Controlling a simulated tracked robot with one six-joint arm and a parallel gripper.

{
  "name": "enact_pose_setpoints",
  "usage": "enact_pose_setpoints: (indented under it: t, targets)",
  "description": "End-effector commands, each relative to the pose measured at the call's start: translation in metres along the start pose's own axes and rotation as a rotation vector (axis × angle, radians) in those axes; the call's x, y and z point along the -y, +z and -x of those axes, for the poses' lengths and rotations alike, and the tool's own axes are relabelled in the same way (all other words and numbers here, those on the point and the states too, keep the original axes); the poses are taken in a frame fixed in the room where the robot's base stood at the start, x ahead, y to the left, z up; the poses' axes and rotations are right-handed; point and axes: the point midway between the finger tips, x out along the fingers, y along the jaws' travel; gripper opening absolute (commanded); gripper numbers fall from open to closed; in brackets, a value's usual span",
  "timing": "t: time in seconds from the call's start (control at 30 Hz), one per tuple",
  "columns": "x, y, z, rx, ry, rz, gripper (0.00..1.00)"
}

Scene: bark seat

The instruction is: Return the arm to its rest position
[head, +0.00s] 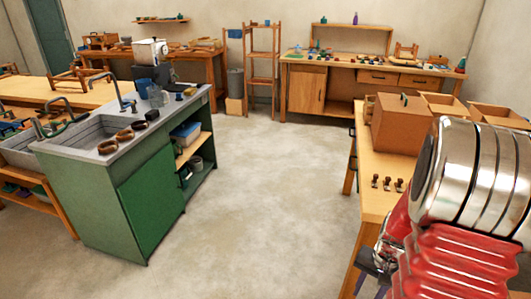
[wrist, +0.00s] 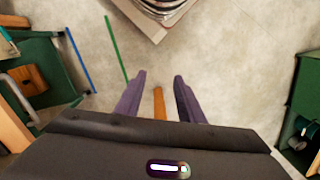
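My gripper (wrist: 159,76) shows in the wrist view with its two purple fingers spread apart. A narrow orange-brown piece shows between the fingers, with gaps on both sides; I cannot tell what it is or how far below it lies. In the head view my red and chrome arm fills the lower right.
The table beside my arm carries cardboard boxes (head: 398,123) and small dark items (head: 387,184). A green sink cabinet (head: 152,205) stands left. A workbench (head: 305,88) and a wooden shelf rack (head: 262,70) stand at the back. The concrete floor (head: 265,190) between is clear.

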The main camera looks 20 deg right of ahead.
Motion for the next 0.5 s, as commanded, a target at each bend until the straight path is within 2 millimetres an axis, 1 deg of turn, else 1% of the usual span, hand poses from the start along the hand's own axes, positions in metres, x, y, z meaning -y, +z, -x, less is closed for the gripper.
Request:
enact_pose_setpoints:
  t: [0.03,0.1,0.5]
  targets:
    - [0.008,0.007,0.011,-0.004,0.002,0.037,0.35]
    - [0.018,0.017,0.025,-0.007,0.005,0.084,0.35]
    - [0.062,0.078,0.092,-0.044,0.025,0.34,0.35]
